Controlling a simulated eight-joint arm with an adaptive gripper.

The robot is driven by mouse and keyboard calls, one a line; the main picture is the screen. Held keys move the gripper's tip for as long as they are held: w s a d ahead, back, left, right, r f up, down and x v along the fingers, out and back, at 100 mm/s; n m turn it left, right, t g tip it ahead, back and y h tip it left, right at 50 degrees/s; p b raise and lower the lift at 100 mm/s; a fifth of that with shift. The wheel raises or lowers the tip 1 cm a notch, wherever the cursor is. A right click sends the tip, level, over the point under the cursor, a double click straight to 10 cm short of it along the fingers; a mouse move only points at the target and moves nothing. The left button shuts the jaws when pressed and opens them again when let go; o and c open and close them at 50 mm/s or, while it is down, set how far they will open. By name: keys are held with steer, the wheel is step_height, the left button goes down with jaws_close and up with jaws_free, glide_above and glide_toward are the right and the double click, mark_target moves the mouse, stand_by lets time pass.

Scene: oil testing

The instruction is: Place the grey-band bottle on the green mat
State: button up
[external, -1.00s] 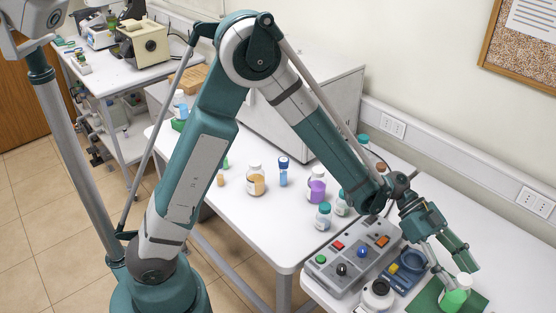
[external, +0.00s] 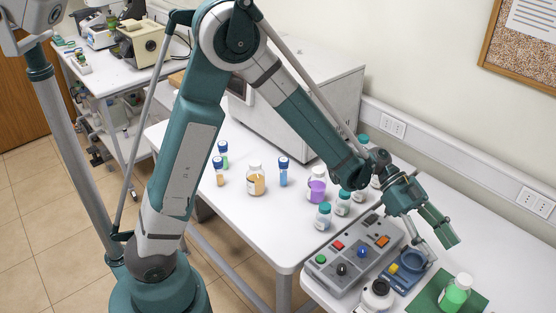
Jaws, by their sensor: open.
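A clear bottle with green liquid and a pale top (external: 455,292) stands upright on the green mat (external: 429,299) at the lower right. It appears to be the grey-band bottle, but the band is too small to make out clearly. My gripper (external: 442,249) is open and empty, above and slightly left of the bottle, apart from it. The mat's lower edge runs close to the bottom of the picture.
Several bottles, including a purple one (external: 317,190), stand on the table behind. Clear table lies right of the mat.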

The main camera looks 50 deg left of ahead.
steer(key=shift+a, duration=0.1)
stand_by(0.6)
steer(key=s+a+r+n+t+y, duration=0.25)
steer(key=a+n, duration=0.25)
steer(key=a, duration=0.5)
steer(key=s+a+r+n+t+y, duration=0.2)
steer(key=a+r+n+t+y, duration=0.15)
steer(key=a, duration=0.75)
steer(key=s+a+n+t+y, duration=0.1)
steer(key=s+a+n+y, duration=0.2)
steer(key=a, duration=1)
steer(key=s+a+r+n+t+y, duration=0.1)
steer(key=s+a+n+t+y, duration=0.1)
steer(key=s+a+n+y, duration=0.2)
steer(key=s+a+n, duration=0.3)
steer(key=s+a, duration=0.5)
steer(key=a, duration=0.1)
steer(key=shift+s+a+r, duration=0.25)
